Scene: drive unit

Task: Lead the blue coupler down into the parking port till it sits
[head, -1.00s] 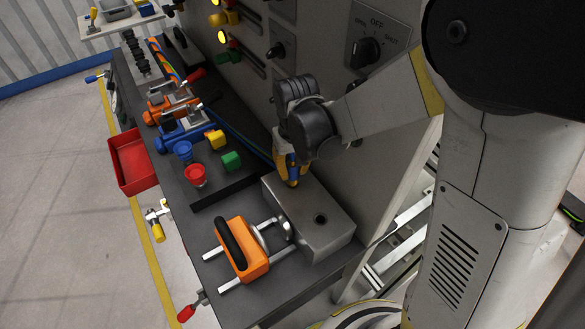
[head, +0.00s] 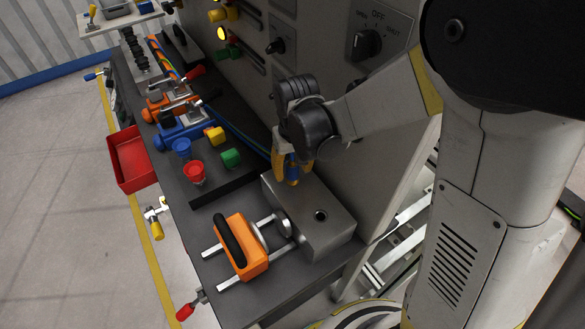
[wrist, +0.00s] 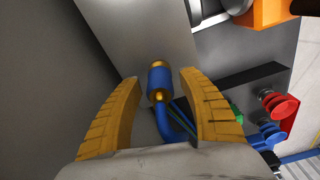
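The blue coupler (wrist: 158,80) has a brass nose and a blue hose behind it. In the wrist view it stands between the two yellow fingers of my gripper (wrist: 160,90), with a gap on each side. In the head view my gripper (head: 290,168) is spread over the far-left end of the grey metal block (head: 318,240), around the coupler (head: 292,174). The coupler's nose meets the block's top there, at the parking port. The port's mouth is hidden, so I cannot tell how deep the nose sits.
The block has another, empty hole (head: 320,216). An orange clamp (head: 243,247) with a black handle lies in front of it. Red (head: 195,173), blue (head: 181,148) and green (head: 230,158) caps stand to the left. The grey cabinet wall (head: 350,120) rises close behind my gripper.

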